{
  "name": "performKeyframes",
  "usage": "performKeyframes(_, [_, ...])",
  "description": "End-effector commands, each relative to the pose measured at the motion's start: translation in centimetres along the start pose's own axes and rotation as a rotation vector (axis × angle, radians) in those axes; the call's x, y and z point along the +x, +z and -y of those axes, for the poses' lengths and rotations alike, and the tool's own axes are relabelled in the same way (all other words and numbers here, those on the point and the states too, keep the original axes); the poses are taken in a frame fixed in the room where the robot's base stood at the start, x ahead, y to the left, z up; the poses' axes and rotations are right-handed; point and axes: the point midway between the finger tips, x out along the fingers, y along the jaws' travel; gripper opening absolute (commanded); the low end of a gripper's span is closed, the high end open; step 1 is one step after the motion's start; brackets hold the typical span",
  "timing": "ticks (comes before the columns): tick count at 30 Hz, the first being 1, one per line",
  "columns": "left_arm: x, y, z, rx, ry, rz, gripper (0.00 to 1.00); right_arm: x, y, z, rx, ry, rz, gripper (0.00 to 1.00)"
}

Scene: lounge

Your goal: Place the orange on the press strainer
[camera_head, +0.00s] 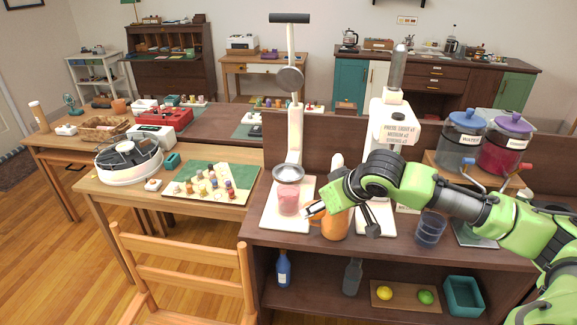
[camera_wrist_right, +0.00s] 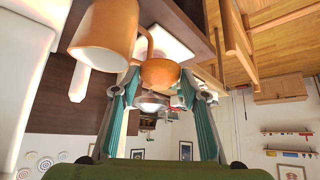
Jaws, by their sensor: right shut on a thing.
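The white juice press (camera_head: 294,120) stands on the counter, its grey strainer (camera_head: 289,174) above a cup with pink contents (camera_head: 289,200). The strainer looks empty from here. My right gripper (camera_head: 318,209) is low to the right of that cup, below strainer height. In the right wrist view the gripper (camera_wrist_right: 160,84) is shut on the orange (camera_wrist_right: 159,73), which sits between its two fingertips and looks flat on one side. The orange is mostly hidden in the head view. An orange-coloured mug (camera_head: 335,226) stands close by the gripper; it also shows in the wrist view (camera_wrist_right: 105,32). My left gripper is out of view.
A second white press (camera_head: 390,125) stands to the right, behind my right arm. A blue glass (camera_head: 430,229) and two drink dispensers (camera_head: 462,142) are further right. A lemon (camera_head: 384,293) and a lime (camera_head: 425,297) lie on the lower shelf. A chair (camera_head: 185,265) stands at front left.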

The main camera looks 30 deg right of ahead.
Motion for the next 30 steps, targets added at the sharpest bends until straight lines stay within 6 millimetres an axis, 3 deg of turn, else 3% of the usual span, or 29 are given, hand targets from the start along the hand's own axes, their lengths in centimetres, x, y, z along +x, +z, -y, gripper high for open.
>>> performKeyframes(1, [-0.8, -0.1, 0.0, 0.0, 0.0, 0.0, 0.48, -1.8, -2.4, -1.5, 0.002, 0.005, -0.01, 0.19])
performKeyframes(3, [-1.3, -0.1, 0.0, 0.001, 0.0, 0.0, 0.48, -3.5, -4.6, -3.0, -0.002, -0.001, -0.01, 0.19])
performKeyframes(9, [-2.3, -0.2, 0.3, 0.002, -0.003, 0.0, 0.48, -8.2, -9.5, -6.0, -0.018, -0.015, -0.007, 0.19])
performKeyframes(18, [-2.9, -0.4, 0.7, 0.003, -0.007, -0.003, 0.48, -11.8, -12.6, -7.8, -0.036, -0.028, 0.001, 0.19])
performKeyframes(23, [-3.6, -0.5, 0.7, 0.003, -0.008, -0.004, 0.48, -11.0, -13.5, -7.2, -0.038, -0.033, 0.004, 0.19])
performKeyframes(30, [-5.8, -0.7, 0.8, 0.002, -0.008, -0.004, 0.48, -6.0, -16.1, -4.6, -0.038, -0.033, 0.004, 0.19])
